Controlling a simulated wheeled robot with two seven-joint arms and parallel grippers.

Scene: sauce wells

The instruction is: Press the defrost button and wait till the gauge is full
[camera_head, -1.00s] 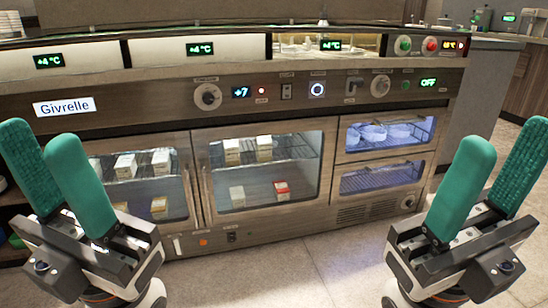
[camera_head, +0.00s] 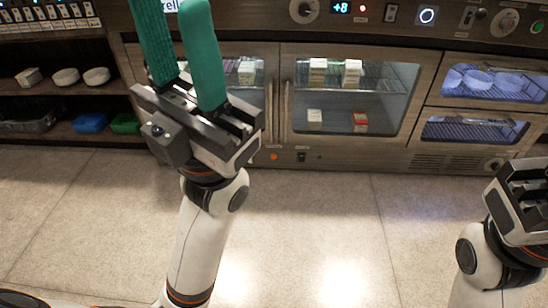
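The control strip (camera_head: 385,12) of the cabinet runs along the top edge of the view. It holds a round button with a lit white ring (camera_head: 427,15), a small display (camera_head: 341,7) reading +8, a red light (camera_head: 363,8), switches and knobs. I cannot read which control is labelled defrost, and I cannot pick out the gauge. My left gripper (camera_head: 175,22) is open and empty, its two green fingers apart and pointing up, left of these controls. My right gripper (camera_head: 522,195) is at the right edge; its fingers do not show.
Glass doors (camera_head: 350,95) below the strip close on several small cartons. A lower right compartment (camera_head: 480,82) holds bowls. Open shelves (camera_head: 60,98) with bowls and trays stand at the left. The pale tiled floor (camera_head: 310,220) before the cabinet is clear.

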